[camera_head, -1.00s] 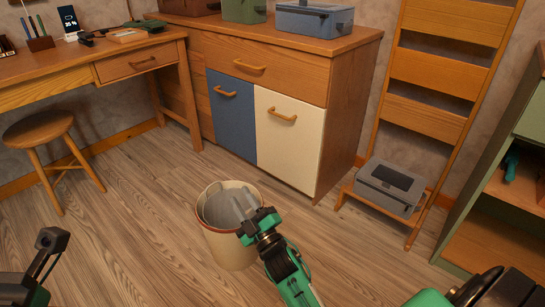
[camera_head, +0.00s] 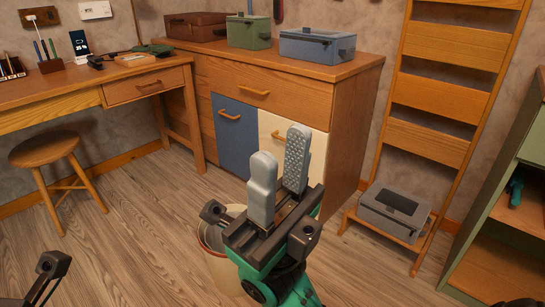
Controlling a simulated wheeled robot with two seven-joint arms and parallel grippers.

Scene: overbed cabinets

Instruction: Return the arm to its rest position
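My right gripper (camera_head: 279,180) shows large at the lower centre, fingers pointing up. Its two grey fingers stand apart with nothing between them, so it is open and empty. It is in front of the cream door of the wooden cabinet (camera_head: 345,115) and hides part of it. My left gripper (camera_head: 50,268) shows only in part at the lower left edge; its fingers cannot be made out well enough to judge. The rest of both arms is mostly out of view.
A cream bin (camera_head: 215,262) stands on the floor, partly hidden behind my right gripper. A wooden stool (camera_head: 44,148) is at the left by the desk (camera_head: 60,98). A ladder shelf (camera_head: 435,135) with a grey box (camera_head: 394,208) stands at the right.

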